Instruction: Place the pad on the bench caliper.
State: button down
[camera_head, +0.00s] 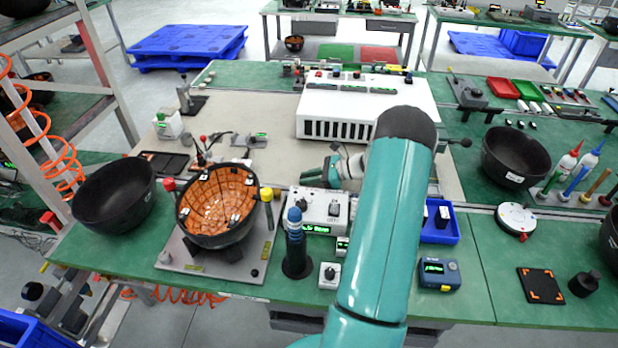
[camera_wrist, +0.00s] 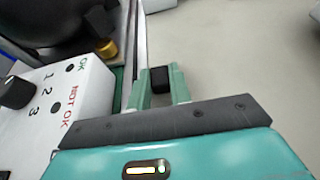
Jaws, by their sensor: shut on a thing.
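My gripper (camera_wrist: 160,74) is shut on a small black pad (camera_wrist: 160,82), held between its two teal fingers in the wrist view. In the head view my gripper (camera_head: 316,174) reaches left over the bench, just behind the white control box; the pad cannot be made out there. A small grey device with a green part (camera_head: 248,140) lies flat on the beige mat, left of and beyond my gripper. It looks like the bench caliper, but it is too small to be sure. The caliper is not recognisable in the wrist view.
The white control box (camera_head: 322,208) stands close to my gripper, also at left in the wrist view (camera_wrist: 58,105). A black bowl with an orange lining (camera_head: 218,205) stands at left. A white slotted box (camera_head: 350,105) stands behind. The beige mat (camera_head: 270,165) has bare room.

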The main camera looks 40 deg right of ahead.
jog(key=shift+f, duration=0.1)
jog(key=c, duration=1.3)
grip_release()
jog(key=shift+s+d+r, duration=0.2)
jog(key=v, duration=1.1)
jog(key=shift+s+d+r, duration=0.1)
jog(key=shift+s, duration=0.1)
